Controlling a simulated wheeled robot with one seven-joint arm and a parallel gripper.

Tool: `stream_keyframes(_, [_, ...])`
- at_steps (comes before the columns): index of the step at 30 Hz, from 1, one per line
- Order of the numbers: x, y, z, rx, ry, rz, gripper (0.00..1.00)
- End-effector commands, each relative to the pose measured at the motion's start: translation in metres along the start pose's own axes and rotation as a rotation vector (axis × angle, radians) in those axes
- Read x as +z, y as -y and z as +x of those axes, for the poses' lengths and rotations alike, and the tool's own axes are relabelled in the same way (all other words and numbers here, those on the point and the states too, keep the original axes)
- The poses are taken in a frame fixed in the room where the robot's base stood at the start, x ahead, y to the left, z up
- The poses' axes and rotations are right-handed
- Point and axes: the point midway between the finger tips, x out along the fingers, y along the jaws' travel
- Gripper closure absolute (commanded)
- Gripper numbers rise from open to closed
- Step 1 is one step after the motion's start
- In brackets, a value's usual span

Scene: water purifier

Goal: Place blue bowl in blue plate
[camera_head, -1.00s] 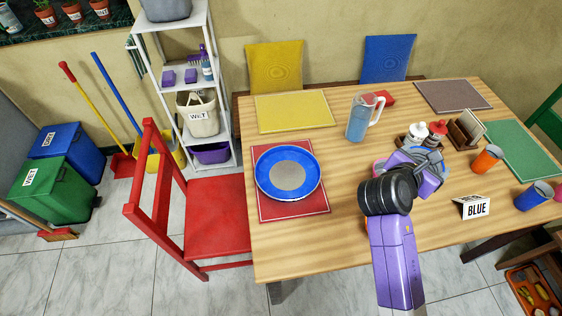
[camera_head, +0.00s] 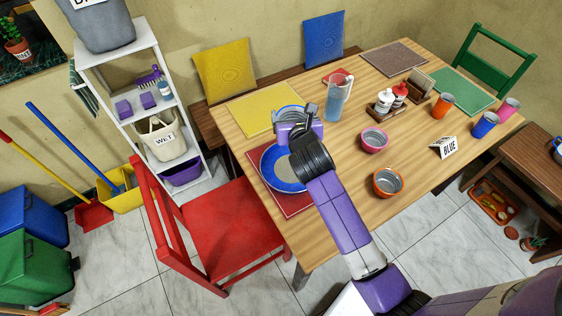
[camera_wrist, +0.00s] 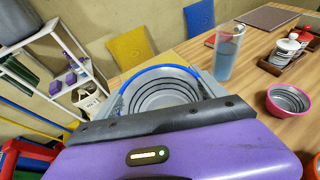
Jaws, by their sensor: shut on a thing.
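The blue bowl (camera_wrist: 163,92) has a blue rim and a grey ringed inside. My gripper (camera_head: 293,126) is shut on it. In the head view the bowl (camera_head: 289,112) shows beyond the gripper, above the far side of the blue plate. The blue plate (camera_head: 270,179) has a pale centre and lies on a red placemat (camera_head: 299,205). My gripper and arm hide part of the plate. The plate cannot be made out in the wrist view, where my gripper body fills the lower part.
A pink bowl (camera_head: 374,140) and an orange bowl (camera_head: 388,182) stand to the right of my arm. A water pitcher (camera_head: 338,97) stands behind the bowl on its right. The red chair (camera_head: 215,215) is at the table's left. A BLUE sign (camera_head: 448,147) stands farther right.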

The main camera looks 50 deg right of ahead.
Motion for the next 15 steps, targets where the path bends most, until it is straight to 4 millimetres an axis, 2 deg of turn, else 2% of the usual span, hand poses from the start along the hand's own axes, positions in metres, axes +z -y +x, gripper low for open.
stream_keyframes(15, [-0.116,0.001,0.047,-0.001,-0.005,-0.001,0.61])
